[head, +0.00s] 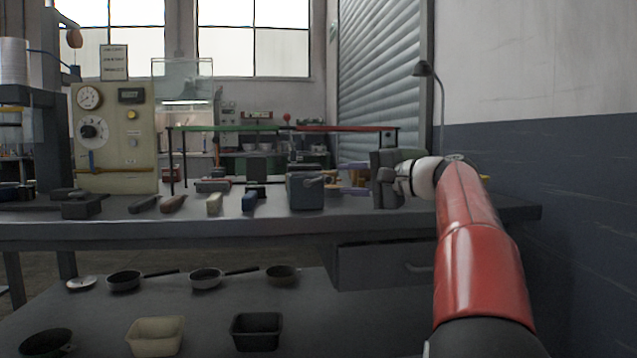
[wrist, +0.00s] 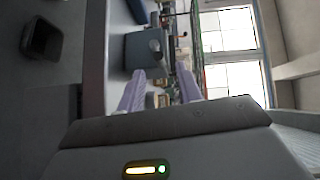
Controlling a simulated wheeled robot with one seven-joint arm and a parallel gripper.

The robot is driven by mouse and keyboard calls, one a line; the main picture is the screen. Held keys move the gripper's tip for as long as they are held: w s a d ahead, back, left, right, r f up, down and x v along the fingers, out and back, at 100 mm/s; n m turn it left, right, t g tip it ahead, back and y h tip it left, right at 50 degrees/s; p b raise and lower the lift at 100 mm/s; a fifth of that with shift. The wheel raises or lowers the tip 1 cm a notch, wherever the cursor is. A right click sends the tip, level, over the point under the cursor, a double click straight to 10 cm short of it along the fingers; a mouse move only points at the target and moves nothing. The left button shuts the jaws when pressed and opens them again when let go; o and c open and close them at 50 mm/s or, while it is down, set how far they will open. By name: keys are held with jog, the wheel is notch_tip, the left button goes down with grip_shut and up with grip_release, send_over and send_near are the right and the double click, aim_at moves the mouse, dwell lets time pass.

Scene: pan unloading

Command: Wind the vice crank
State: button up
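The vice (head: 306,192) is a grey block-like body on the workbench, left of my gripper. A small dark crank (head: 315,182) shows on its side; the same vice also shows in the wrist view (wrist: 136,50), with the dark crank (wrist: 155,46) on it. My gripper (head: 345,179) points left toward the vice, with its two pale purple fingers spread apart. In the wrist view my gripper (wrist: 162,82) is open, with no object held between the fingers. The crank is beyond the fingertips, apart from them.
A cream gauge panel (head: 116,140) stands at the left. Pans and a cream tub (head: 155,335) sit on a lower surface. A wall and shutter (head: 385,80) bound the right.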

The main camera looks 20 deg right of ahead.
aim_at(328, 179)
jog(key=x, duration=0.6)
jog(key=shift+c, duration=0.4)
grip_shut()
